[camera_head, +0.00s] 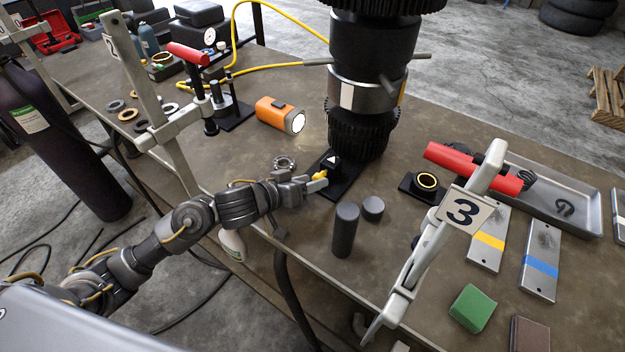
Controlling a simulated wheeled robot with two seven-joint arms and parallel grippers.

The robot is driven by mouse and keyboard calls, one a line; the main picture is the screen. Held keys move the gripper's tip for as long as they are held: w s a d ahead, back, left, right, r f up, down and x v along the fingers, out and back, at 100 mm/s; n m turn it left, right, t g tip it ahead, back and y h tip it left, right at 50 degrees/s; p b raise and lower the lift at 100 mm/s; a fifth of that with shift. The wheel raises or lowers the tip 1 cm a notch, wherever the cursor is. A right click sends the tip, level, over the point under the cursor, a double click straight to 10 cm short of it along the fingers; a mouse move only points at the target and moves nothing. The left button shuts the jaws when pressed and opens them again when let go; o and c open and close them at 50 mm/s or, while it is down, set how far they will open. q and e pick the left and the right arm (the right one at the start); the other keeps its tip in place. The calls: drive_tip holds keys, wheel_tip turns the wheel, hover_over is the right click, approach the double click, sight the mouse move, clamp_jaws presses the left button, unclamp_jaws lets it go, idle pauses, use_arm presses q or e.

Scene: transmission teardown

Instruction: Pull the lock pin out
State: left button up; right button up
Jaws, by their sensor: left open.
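The transmission stack (362,80), a tall dark column of gears and drums, stands upright at the table's top middle. At its foot is a black base plate (340,185) with a small black block (333,163) bearing a white mark. A small yellow piece (320,175), which looks like the lock pin, shows at this block. My left gripper (319,184) reaches in from the left, its fingertips right at the yellow piece. It is open; whether the fingers straddle the piece or sit beside it is too small to tell. My right gripper is not seen.
Two dark cylinders (345,230) stand just right of my left gripper. A grey clamp arm with a "3" plate (463,211) rises at the front right. An orange lamp (280,115) lies behind my left arm. A metal tray (560,200) lies at the right.

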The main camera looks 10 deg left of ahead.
use_arm(q)
drive_tip(key=shift+w+d+f, duration=0.25)
drive_tip(key=shift+w+d, duration=0.15)
drive_tip(key=shift+w, duration=0.15)
drive_tip(key=shift+s, duration=0.1)
clamp_jaws()
